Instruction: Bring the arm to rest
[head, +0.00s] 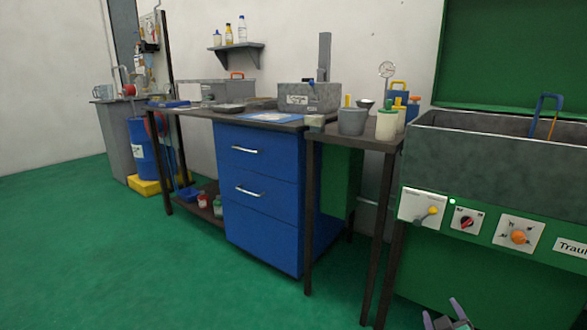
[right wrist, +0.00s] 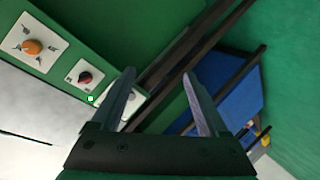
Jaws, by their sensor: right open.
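My right gripper (head: 442,312) shows at the bottom edge of the head view, low in front of the green machine. In the right wrist view its two fingers (right wrist: 158,76) stand apart with nothing between them. Its fingertips are seen against the dark table legs and the machine's green front. The rest of my right arm is out of the head view. My left gripper is not in view.
The machine's control panel (head: 478,222), with a yellow lever, red switch and orange knob, is at the right. A narrow dark table (head: 385,141) with pots stands beside it. A blue drawer cabinet (head: 262,205) is further left. The green floor (head: 120,265) is clear at the left front.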

